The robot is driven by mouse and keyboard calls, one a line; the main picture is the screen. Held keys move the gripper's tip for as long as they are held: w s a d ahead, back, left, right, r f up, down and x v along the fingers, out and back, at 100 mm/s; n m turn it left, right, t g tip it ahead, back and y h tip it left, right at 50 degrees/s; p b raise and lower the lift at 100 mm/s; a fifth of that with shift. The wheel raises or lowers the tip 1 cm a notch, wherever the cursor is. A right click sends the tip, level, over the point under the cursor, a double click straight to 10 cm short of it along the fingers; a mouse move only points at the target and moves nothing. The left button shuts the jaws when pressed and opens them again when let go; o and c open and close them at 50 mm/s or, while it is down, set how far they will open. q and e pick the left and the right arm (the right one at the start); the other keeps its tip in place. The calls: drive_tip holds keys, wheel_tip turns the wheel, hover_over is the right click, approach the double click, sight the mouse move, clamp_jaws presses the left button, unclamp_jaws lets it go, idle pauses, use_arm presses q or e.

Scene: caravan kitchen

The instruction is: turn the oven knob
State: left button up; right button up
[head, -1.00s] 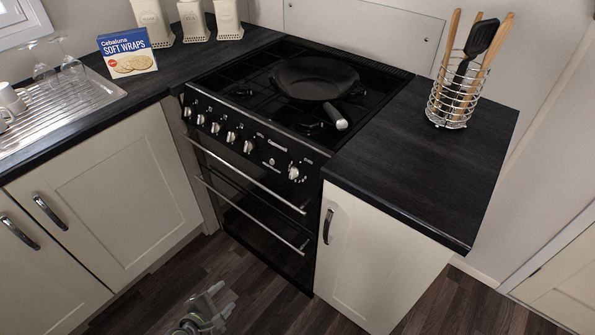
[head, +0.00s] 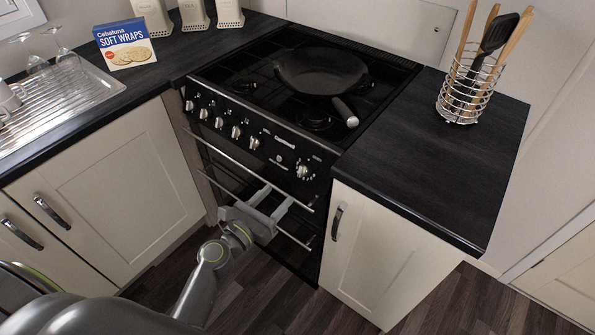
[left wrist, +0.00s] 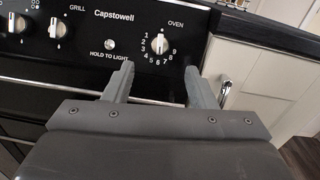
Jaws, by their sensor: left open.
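The oven knob (head: 303,171) is the rightmost knob on the black cooker's front panel. In the left wrist view the oven knob (left wrist: 160,45) is silver, upright, and ringed by printed numbers under the word OVEN. My left gripper (head: 277,198) is in front of the cooker, below and left of the knob in the head view. In the left wrist view my left gripper (left wrist: 158,78) is open and empty, its two fingers pointing toward the panel with the knob between and beyond their tips. It appears apart from the knob. My right gripper is not in view.
Several other knobs (head: 236,132) line the panel to the left. Two horizontal handle bars (head: 212,149) cross the oven front below. A frying pan (head: 320,72) sits on the hob, its handle toward the front edge. A worktop (head: 430,160) and cupboard lie to the right.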

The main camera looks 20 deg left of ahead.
sight(299, 173)
use_arm(q)
drive_tip(key=x, duration=0.9)
drive_tip(key=shift+w+d, duration=0.1)
drive_tip(key=shift+w, duration=0.25)
drive_tip(key=shift+f, duration=0.1)
drive_tip(key=c, duration=1)
drive_tip(key=shift+o, duration=0.2)
drive_tip(key=shift+m, duration=0.4)
